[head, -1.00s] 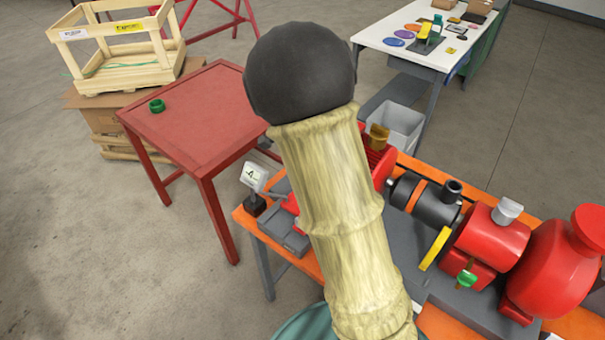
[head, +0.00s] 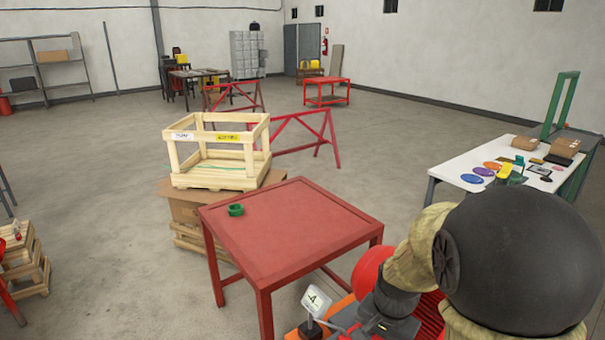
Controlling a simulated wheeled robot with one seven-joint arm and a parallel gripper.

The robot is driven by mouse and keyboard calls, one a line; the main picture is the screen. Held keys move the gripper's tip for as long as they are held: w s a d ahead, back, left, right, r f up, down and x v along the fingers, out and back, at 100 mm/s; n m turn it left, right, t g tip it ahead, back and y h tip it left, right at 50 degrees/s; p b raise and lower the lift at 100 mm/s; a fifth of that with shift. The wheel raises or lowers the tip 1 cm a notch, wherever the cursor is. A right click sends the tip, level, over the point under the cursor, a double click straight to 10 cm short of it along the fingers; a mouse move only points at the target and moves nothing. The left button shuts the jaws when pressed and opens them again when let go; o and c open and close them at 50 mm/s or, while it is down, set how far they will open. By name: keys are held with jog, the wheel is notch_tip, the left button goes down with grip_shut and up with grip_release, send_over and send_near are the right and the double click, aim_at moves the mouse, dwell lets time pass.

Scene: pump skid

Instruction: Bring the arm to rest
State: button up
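My arm fills the lower right of the head view, with a large dark rounded joint and pale, sleeve-like covering. The arm stands in front of the pump skid and hides most of it. My gripper does not show as a clear pair of fingers, so I cannot see what it holds, if anything. Red parts of the pump skid (head: 430,318) and a small display (head: 316,302) show beside and below the arm.
A wooden crate (head: 218,180) rests on cardboard boxes behind the red table. A white table (head: 450,160) with coloured discs and small items stands at the right. Red trestles (head: 305,135) stand farther back. The floor at left centre is open.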

jog(key=s+n+t, duration=0.1)
jog(key=s+n, duration=0.5)
jog(key=n, duration=0.1)
jog(key=shift+a+r+n, duration=0.35)
jog(key=shift+a+n, duration=0.05)
